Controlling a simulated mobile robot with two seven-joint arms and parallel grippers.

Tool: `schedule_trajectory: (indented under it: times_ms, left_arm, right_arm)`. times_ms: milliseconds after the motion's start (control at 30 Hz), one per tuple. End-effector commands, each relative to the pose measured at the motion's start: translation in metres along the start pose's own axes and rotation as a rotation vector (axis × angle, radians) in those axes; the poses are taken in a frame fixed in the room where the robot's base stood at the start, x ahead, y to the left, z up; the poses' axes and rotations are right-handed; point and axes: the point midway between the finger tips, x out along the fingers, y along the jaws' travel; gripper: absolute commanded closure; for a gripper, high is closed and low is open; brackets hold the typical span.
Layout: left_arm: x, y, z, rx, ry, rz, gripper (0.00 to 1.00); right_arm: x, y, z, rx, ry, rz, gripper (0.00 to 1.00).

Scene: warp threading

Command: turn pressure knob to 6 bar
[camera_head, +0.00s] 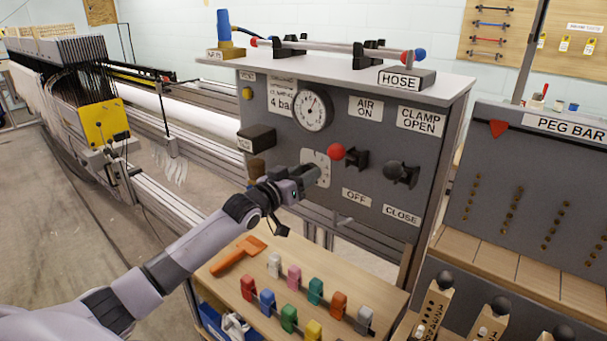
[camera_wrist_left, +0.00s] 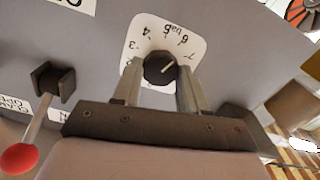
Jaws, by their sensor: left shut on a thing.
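The pressure knob (camera_wrist_left: 157,68) is a small dark round knob in the left wrist view, with a pale pointer mark. It sits on a white dial plate (camera_wrist_left: 140,36) with numbers and "bar" around it; the mark points toward the 6 to 7 side, exact value hard to tell. In the head view the dial plate (camera_head: 322,157) shows on the grey panel, its knob hidden by my gripper. My left gripper (camera_head: 313,173) has its fingers on both sides of the knob, shut on it; it also shows in the left wrist view (camera_wrist_left: 158,84). My right gripper is not in view.
A round gauge (camera_head: 313,110) sits above the dial, beside a "4 bar" sign (camera_head: 281,98). A red-ball lever (camera_head: 337,152) stands close right of my gripper, a black-ball lever (camera_head: 392,169) farther right. A black box (camera_head: 257,137) juts out at left. Coloured clips lie on the bench below.

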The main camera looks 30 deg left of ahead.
Motion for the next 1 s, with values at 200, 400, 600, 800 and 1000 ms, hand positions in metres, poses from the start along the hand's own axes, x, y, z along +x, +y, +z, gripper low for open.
schedule_trajectory:
  times_ms: [200, 400, 600, 800, 1000]
  left_arm:
    - [0.0, 0.0, 0.001, 0.001, -0.003, 0.0, 0.88]
    - [0.0, 0.0, 0.001, 0.0, -0.002, 0.0, 0.32]
    - [0.0, 0.0, 0.001, 0.0, -0.001, 0.0, 0.32]
    - [-0.005, 0.0, 0.001, -0.001, -0.001, 0.001, 0.32]
    - [-0.027, 0.0, 0.002, 0.001, -0.003, 0.0, 0.32]
  right_arm:
    - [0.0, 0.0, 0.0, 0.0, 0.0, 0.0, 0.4]
    - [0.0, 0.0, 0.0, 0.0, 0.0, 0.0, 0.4]
    - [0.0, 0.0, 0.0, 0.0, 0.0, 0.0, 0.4]
    - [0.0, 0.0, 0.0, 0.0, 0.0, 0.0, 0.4]
    - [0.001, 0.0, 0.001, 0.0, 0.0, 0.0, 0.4]
